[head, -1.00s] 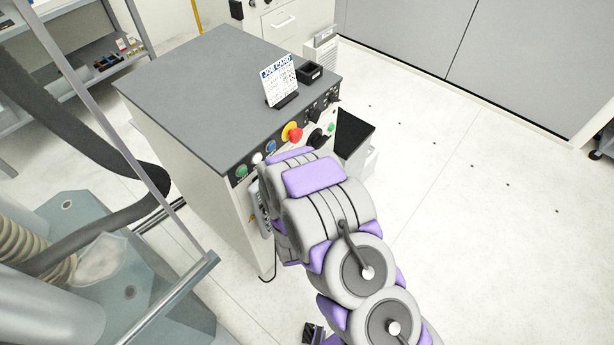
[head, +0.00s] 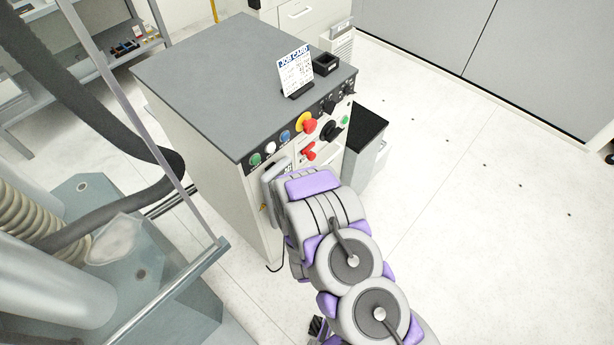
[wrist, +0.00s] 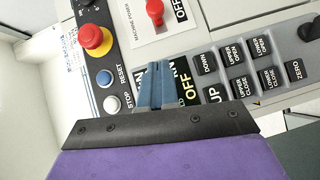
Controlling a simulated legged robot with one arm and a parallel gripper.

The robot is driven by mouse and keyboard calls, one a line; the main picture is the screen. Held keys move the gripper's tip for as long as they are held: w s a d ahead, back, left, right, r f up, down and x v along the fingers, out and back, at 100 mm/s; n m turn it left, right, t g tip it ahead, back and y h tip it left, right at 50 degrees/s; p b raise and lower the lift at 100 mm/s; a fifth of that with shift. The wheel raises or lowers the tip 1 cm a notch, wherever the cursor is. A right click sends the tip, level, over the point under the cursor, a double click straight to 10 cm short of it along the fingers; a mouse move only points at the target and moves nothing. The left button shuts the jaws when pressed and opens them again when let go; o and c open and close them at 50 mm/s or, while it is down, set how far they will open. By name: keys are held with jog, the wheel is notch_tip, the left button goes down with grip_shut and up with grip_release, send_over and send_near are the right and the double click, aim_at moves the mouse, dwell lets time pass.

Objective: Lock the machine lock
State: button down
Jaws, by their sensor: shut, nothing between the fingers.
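A red rotary handle (head: 309,152) is on the front of the grey-topped cabinet. In the wrist view the red handle (wrist: 155,9) sits on a white plate marked MACHINE POWER, with an OFF label at its right. No part is clearly labelled as a lock, so I cannot tell whether this handle is it. My gripper (wrist: 156,68) is shut and empty, its blue-grey fingers pointing toward the panel below the red handle. The fingers partly cover a black ON/OFF label (wrist: 187,88). In the head view my arm hides the fingers.
A red-and-yellow stop button (head: 307,123) and a blue button (wrist: 104,78) are close by. A keypad (wrist: 250,75) lies right of my fingers. A job card (head: 295,74) stands on the cabinet top (head: 220,75). Floor is open at right.

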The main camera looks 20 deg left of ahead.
aim_at(315, 156)
jog(key=w+d+b+x, duration=0.1)
jog(key=d+b+x, duration=0.1)
jog(key=x, duration=1)
jog(key=shift+w+d+f, duration=0.2)
jog(key=shift+w+f, duration=0.05)
jog(key=shift+w, duration=0.1)
jog(key=w+p, duration=0.1)
jog(key=w+d, duration=0.1)
jog(key=w, duration=0.1)
jog(key=shift+w+d+p, duration=0.2)
jog(key=shift+d+p, duration=0.05)
jog(key=shift+p, duration=0.15)
jog(key=shift+w, duration=0.15)
jog(key=shift+r, duration=0.1)
